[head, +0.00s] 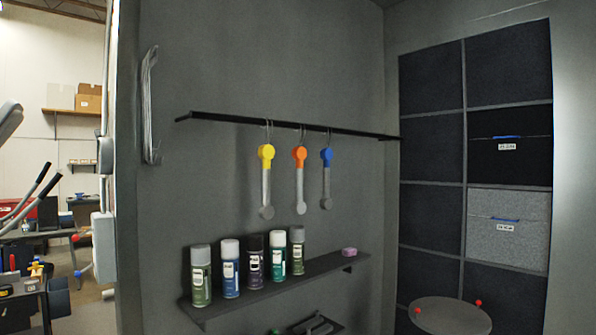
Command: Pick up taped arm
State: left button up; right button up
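Three short grey arms hang from hooks on a black wall rail. The left one has a yellow top (266,180), the middle one an orange top (300,180) and the right one a blue top (326,178). Each has a grey shaft and a rounded lower end. I cannot tell which, if any, is the taped arm; no tape is clear on them. Neither of my grippers shows in the head view.
Below the black rail (230,121), a dark shelf (330,265) holds several spray cans (255,262) and a pink block (349,252). A round grey table (450,316) with red knobs stands at lower right, before a cubby unit (430,145). An opening at left shows a workshop.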

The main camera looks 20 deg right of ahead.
aim_at(327, 154)
jog(key=i+l+u, duration=0.15)
jog(key=i+l, duration=0.15)
jog(key=i, duration=0.15)
jog(key=i+l+u, duration=0.15)
jog(key=i+l, duration=0.35)
jog(key=l, duration=0.2)
jog(key=i+l+u, duration=0.1)
jog(key=l, duration=0.2)
jog(key=i+l, duration=0.15)
jog(key=l, duration=0.9)
jog(key=k+l+u, duration=0.15)
jog(key=l, duration=1.3)
jog(key=u, duration=0.05)
